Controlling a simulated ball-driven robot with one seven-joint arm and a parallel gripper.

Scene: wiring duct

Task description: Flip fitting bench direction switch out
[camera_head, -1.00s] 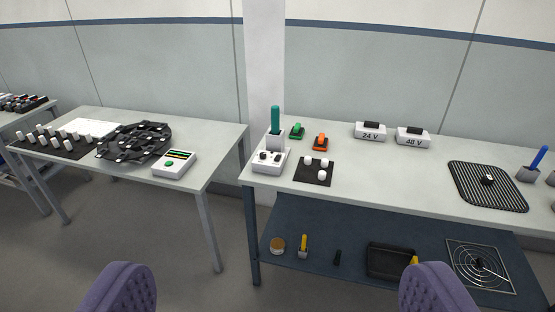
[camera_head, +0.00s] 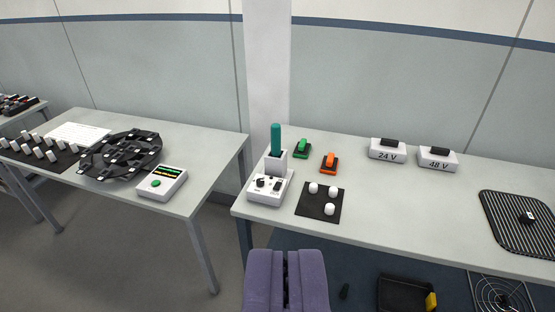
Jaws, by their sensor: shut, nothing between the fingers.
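A small white control box (camera_head: 266,202) sits at the near left corner of the right-hand table (camera_head: 390,210). Its top carries a round dark knob (camera_head: 261,182) and a small dark switch (camera_head: 277,185). Which way the switch is set is too small to tell. My gripper (camera_head: 286,255), with purple padded fingers, is shut and empty at the bottom middle of the view. It appears in front of the table's near edge, below the control box in the picture and apart from it.
A teal-handled tool (camera_head: 276,140) stands in a white holder behind the box. Green (camera_head: 302,148) and orange (camera_head: 329,161) items and a black mat (camera_head: 315,209) with white pegs lie to the right. A left table (camera_head: 205,180) stands across a gap.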

